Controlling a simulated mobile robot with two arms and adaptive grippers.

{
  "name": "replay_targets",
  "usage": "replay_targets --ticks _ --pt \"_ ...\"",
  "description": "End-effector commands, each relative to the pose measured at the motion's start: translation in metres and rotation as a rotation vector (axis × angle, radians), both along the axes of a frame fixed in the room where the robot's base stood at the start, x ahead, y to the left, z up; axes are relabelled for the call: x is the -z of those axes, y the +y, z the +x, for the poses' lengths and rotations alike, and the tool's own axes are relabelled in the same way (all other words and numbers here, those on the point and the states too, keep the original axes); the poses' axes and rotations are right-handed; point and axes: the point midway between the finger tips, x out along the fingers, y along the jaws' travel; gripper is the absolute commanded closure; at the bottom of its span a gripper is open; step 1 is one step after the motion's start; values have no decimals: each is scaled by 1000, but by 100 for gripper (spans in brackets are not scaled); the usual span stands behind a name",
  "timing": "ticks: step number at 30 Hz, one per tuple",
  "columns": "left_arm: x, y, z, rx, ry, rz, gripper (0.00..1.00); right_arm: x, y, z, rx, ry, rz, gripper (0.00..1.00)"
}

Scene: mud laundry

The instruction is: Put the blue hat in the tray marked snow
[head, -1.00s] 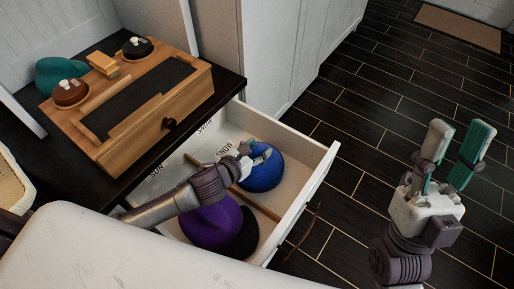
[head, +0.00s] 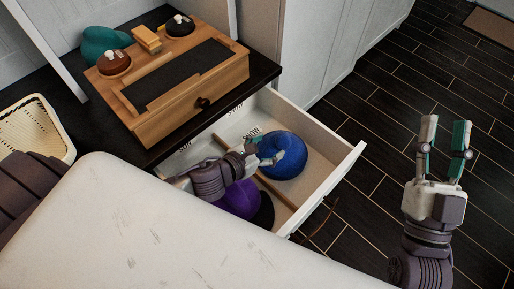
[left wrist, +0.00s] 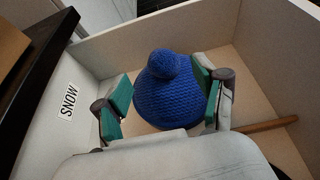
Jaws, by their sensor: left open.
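The blue hat (head: 288,155) lies in an open white drawer (head: 345,160), on the right side of its wooden divider (head: 225,145). My left gripper (head: 271,150) is open at the hat's left side. In the left wrist view the blue knitted hat (left wrist: 170,98) with its pompom sits between the spread green-padded fingers of my left gripper (left wrist: 163,92); whether they touch it is unclear. A SNOW label (left wrist: 68,101) is on the drawer wall at left, and a SNOW label (head: 252,134) shows in the head view. My right gripper (head: 446,122) is open and empty over the floor.
A purple hat (head: 240,198) and a black item (head: 265,212) lie on the divider's other side, partly hidden by my arm. A wooden box (head: 160,125) with brushes and a teal hat (head: 103,45) stand on the dark counter. A basket (head: 38,125) is at left.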

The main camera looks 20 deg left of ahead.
Motion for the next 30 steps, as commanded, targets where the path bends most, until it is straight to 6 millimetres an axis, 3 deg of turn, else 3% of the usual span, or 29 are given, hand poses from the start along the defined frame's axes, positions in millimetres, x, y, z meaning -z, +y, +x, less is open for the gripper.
replay_targets --ticks 6,11,14,17,22,26,30 --pt "-13 10 -29 1 1 0 29 27 0 16 11 188 -53 60" --pt "-18 12 -37 -3 2 -15 29 38 -1 19 15 248 -71 60" --pt "-27 2 -38 -38 28 -148 29 40 -1 20 15 259 -73 60" --pt "-48 -17 -35 -115 92 -460 29 40 -1 20 15 259 -73 60" --pt "-111 -49 -28 -262 282 -1263 29 40 -1 20 15 258 -73 60" --pt "-165 -54 -24 -309 462 -1893 29 40 -1 20 15 257 -73 60" --pt "-215 -44 -23 -268 664 -2468 29 40 -1 20 15 257 -73 60"
